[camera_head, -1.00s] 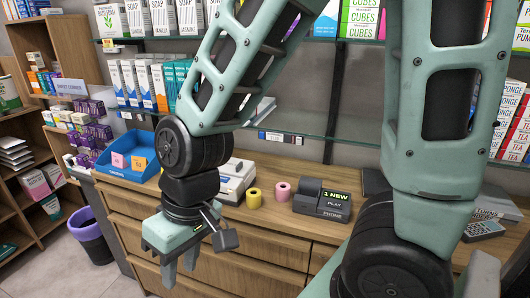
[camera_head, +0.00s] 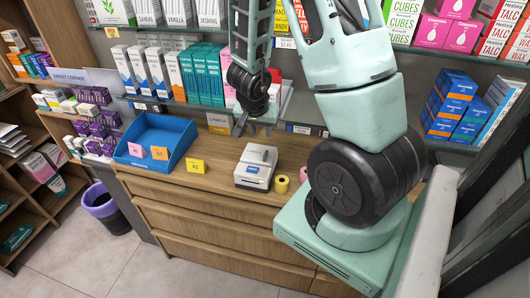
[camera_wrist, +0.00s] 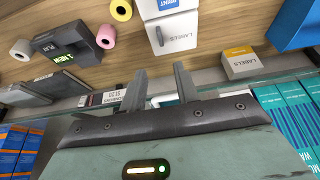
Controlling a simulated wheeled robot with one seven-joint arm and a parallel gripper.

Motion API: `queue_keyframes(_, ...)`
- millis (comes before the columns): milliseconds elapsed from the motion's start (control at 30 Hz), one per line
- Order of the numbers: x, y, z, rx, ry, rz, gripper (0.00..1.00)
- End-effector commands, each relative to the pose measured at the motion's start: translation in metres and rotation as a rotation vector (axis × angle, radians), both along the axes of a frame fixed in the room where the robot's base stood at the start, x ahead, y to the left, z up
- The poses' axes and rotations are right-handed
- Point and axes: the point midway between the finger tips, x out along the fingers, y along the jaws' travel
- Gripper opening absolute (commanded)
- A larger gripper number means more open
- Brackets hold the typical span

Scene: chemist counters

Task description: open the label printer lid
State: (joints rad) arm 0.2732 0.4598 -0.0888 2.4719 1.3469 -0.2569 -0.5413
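The label printer (camera_head: 255,168) is a small white and grey box on the wooden counter. Its lid looks shut. In the wrist view the printer (camera_wrist: 168,28) is at the top centre, cut off by the edge. My gripper (camera_head: 254,125) is behind and above the printer, near the glass shelf, and does not touch the printer. In the wrist view the two fingers of my gripper (camera_wrist: 160,88) are apart with nothing between them. The printer lies beyond the fingertips.
A yellow tape roll (camera_head: 281,184) stands just right of the printer. A yellow card (camera_head: 196,166) and a blue tray (camera_head: 157,137) are to the left. A cardboard labels box (camera_wrist: 248,62) is near the glass shelf edge (camera_wrist: 222,84).

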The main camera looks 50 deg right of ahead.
Motion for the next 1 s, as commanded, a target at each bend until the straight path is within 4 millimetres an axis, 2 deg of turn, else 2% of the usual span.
queue_keyframes(33,0.001,-0.004,-0.017,0.002,0.001,-0.004,0.31)
queue_keyframes(100,0.003,-0.009,-0.031,0.002,0.001,-0.002,0.31)
queue_keyframes(600,0.018,-0.043,-0.118,0.006,-0.001,-0.001,0.31)
queue_keyframes(800,0.021,-0.05,-0.134,0.003,-0.001,0.001,0.31)
queue_keyframes(1000,0.023,-0.052,-0.139,0.003,-0.002,0.002,0.31)
